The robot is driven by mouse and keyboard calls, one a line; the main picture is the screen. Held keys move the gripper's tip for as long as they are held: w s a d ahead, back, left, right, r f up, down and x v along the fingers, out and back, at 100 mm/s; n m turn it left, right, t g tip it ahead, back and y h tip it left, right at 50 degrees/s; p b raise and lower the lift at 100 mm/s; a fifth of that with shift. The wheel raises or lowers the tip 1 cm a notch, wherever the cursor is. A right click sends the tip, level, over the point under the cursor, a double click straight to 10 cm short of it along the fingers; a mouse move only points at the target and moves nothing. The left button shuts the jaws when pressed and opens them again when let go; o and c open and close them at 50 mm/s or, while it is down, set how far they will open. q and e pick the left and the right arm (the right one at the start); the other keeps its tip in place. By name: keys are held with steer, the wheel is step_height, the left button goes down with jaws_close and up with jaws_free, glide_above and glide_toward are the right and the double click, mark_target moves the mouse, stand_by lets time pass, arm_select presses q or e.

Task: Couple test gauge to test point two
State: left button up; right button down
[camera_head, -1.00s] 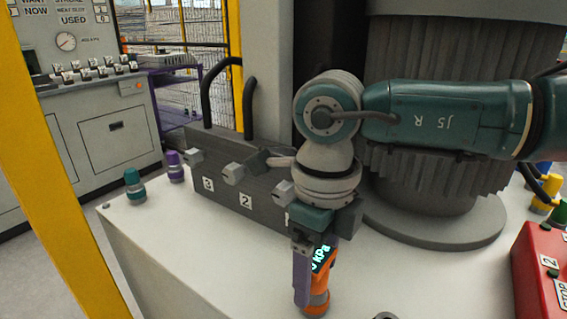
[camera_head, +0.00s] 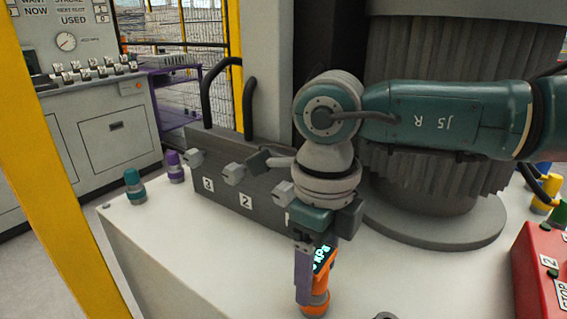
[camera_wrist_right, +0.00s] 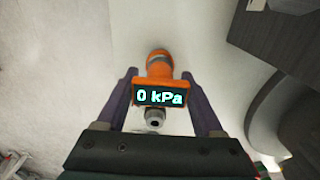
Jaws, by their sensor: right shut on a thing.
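The test gauge (camera_head: 318,282) is orange with a dark display. In the right wrist view the gauge (camera_wrist_right: 157,66) reads 0 kPa, and a grey metal fitting shows at its near end. My right gripper (camera_head: 305,275) is shut on the gauge, one purple finger on each side, over the white table. Test point two is the grey fitting (camera_head: 234,173) above the label 2 on the dark manifold block (camera_head: 222,200); the gauge is apart from it, to the right and nearer. The label at the block's right end is partly hidden by my gripper. My left gripper is not in view.
Teal (camera_head: 134,186) and purple (camera_head: 174,166) capped fittings stand left of the block. A red box (camera_head: 540,275) is at the right edge. A ribbed grey column (camera_head: 430,180) stands behind my arm. The white table top (camera_head: 200,250) is clear in front of the block.

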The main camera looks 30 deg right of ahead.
mark_target(317, 257)
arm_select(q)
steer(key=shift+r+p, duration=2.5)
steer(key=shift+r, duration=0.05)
arm_select(e)
steer(key=shift+r, duration=3.05)
